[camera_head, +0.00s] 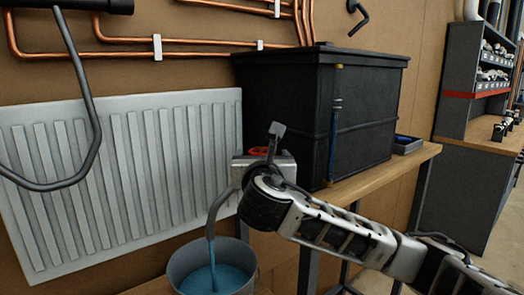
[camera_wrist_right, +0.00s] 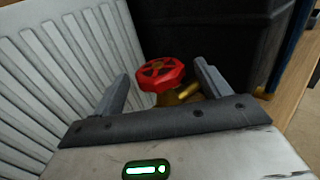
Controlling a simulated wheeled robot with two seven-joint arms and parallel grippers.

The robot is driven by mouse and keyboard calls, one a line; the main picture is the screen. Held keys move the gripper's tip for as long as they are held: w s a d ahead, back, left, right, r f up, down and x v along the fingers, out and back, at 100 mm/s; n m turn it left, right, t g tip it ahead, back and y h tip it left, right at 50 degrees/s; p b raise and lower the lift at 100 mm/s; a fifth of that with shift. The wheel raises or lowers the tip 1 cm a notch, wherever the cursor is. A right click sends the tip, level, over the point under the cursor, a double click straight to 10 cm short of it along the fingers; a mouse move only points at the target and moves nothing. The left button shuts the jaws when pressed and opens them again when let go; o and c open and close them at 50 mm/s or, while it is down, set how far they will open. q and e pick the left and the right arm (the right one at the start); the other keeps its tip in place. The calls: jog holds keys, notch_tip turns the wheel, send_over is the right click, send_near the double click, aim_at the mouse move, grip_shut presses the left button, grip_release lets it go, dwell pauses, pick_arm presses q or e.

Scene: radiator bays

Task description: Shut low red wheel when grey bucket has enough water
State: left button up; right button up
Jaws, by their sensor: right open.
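The red wheel (camera_wrist_right: 160,74) sits on a brass valve (camera_wrist_right: 186,93) and lies between the two open fingers of my right gripper (camera_wrist_right: 160,92) in the right wrist view. I cannot tell whether a finger touches it. In the head view only a bit of the red wheel (camera_head: 259,151) shows behind my right gripper (camera_head: 275,143). The grey bucket (camera_head: 248,286) stands at the bottom of the head view. Blue water (camera_head: 228,279) is in it, and a stream runs down from a grey hose (camera_head: 212,222) above it. My left gripper is not in view.
A white ribbed radiator (camera_head: 130,170) is on the wall at left. A large black tank (camera_head: 365,110) stands on a wooden bench (camera_head: 385,176) behind my right arm. Copper pipes (camera_head: 190,54) run above. A small dark tray (camera_head: 407,145) sits right of the tank.

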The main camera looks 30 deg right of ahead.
aim_at(262, 149)
jog(key=shift+x, duration=1.1)
jog(key=shift+w+d, duration=0.15)
jog(key=shift+w, duration=0.25)
jog(key=c, duration=1)
jog(key=shift+p, duration=0.3)
